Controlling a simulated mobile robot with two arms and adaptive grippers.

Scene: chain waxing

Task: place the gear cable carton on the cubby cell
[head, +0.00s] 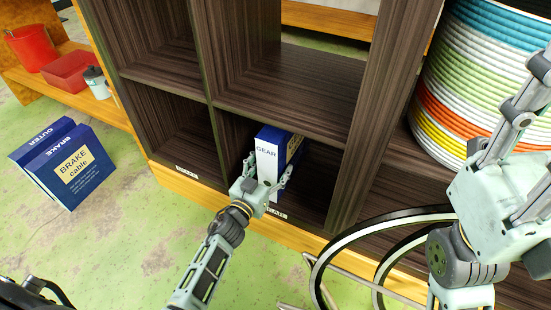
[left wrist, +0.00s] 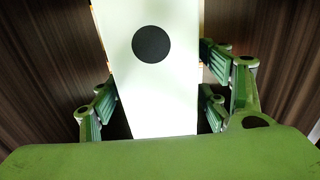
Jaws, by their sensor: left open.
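The gear cable carton (head: 267,158), blue with a white face lettered GEAR, stands in the lower middle cubby cell (head: 312,190) of a dark wood shelf. My left gripper (head: 266,172) is at the carton's front, its fingers open on either side of it. In the left wrist view, the carton's pale face (left wrist: 152,90) with a black dot lies between the open fingers (left wrist: 158,105), with narrow gaps at the sides. My right gripper (head: 530,130) is at the right edge, partly cut off, away from the carton; its opening is unclear.
Blue brake cable cartons (head: 72,168) stand on the green floor at left. A low shelf with red bins (head: 68,72) and a bottle (head: 96,82) is behind them. Wheel rims (head: 335,250) lean at front right. A large coloured cable stack (head: 470,95) is at right.

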